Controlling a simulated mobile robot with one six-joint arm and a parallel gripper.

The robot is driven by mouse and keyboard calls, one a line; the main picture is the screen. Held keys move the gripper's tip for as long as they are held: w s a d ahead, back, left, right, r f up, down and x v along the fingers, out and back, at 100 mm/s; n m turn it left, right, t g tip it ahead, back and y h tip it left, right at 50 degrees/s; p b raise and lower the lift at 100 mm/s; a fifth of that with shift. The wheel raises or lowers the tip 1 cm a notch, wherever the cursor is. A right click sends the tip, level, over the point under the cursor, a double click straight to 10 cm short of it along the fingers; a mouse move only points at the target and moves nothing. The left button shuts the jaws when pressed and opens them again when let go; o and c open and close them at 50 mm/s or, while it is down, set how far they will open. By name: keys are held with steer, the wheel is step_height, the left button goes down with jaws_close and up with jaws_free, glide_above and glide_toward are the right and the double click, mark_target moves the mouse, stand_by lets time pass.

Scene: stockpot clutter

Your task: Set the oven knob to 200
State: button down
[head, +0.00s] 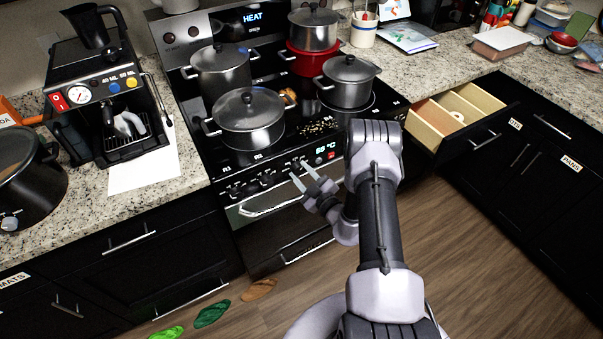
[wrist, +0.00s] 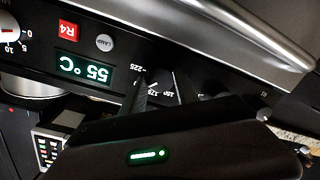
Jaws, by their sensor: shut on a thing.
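The oven knob (wrist: 161,92) shows in the wrist view as a dark dial with white numbers around it, upside down; 225 and 175 can be made out. My gripper (wrist: 160,88) has its dark fingers on both sides of the knob and is shut on it. The pointer setting is too hidden to read. The lit green oven display (wrist: 82,72) beside the knob reads about 55 °C. In the head view my gripper (head: 304,173) is at the oven's front panel (head: 262,183), below the display (head: 321,160). The knob cannot be told apart there.
Several lidded pots stand on the cooktop, the nearest a grey pot (head: 248,118) just above the panel. The oven door handle (head: 305,250) runs below. An open drawer (head: 455,115) juts out at the right. A coffee machine (head: 105,100) stands left on the counter.

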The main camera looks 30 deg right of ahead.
steer(key=shift+w+r, duration=0.1)
steer(key=shift+r, duration=0.05)
steer(key=c, duration=0.9)
jaws_free()
steer(key=s+p, duration=0.1)
steer(key=s, duration=0.4)
steer(key=s+d+p, duration=0.1)
steer(key=s, duration=0.5)
steer(key=s+p, duration=0.1)
steer(key=s, duration=0.5)
steer(key=shift+s+d+r, duration=0.2)
steer(key=shift+r, duration=0.1)
